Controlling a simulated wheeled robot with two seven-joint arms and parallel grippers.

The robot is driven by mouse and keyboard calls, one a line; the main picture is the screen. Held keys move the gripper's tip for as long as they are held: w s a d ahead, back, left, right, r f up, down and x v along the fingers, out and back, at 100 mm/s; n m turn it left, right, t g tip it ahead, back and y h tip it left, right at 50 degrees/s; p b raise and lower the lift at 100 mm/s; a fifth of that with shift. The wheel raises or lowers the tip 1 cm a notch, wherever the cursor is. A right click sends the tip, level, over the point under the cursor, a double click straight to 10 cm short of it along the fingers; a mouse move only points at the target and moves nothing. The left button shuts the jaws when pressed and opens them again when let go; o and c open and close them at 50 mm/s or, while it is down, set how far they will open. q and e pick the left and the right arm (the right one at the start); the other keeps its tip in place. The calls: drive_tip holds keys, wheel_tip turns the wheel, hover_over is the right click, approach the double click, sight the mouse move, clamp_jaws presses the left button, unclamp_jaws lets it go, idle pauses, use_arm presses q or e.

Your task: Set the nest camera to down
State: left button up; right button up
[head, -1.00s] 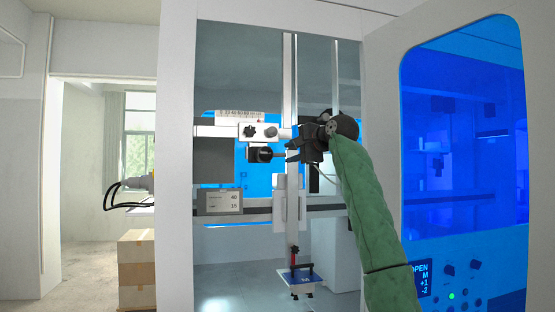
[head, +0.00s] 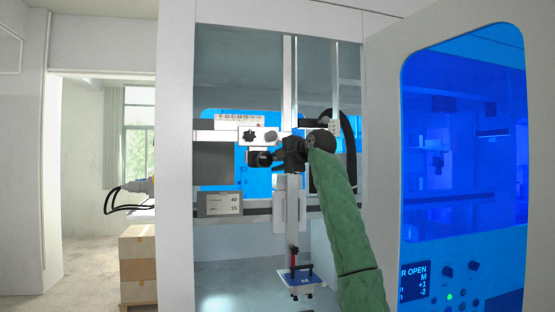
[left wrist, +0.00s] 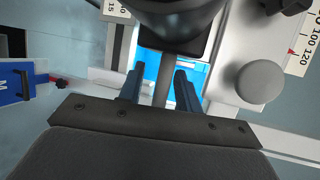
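The nest camera, a small black body (head: 260,158), sits below the white scale plate in the head view; it seems to lie roughly level. In the left wrist view its dark rounded body (left wrist: 180,18) is just beyond my fingertips. A grey stem (left wrist: 166,88) runs from it back between the fingers. My left gripper (head: 284,156) comes up to it from the right, on the green-sleeved arm. Its two dark blue fingers (left wrist: 158,82) stand apart on either side of the stem, with gaps showing. My right gripper is in neither view.
The scale plate (head: 243,118) and a round knob (head: 271,135) are close above the gripper. A vertical rail (head: 289,80) carries a blue M plate (head: 301,282) lower down. The open door (head: 385,110) stands at right.

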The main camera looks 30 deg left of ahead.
use_arm(q)
drive_tip(key=shift+a, duration=0.1)
clamp_jaws()
drive_tip(key=shift+f, duration=0.1)
idle(0.3)
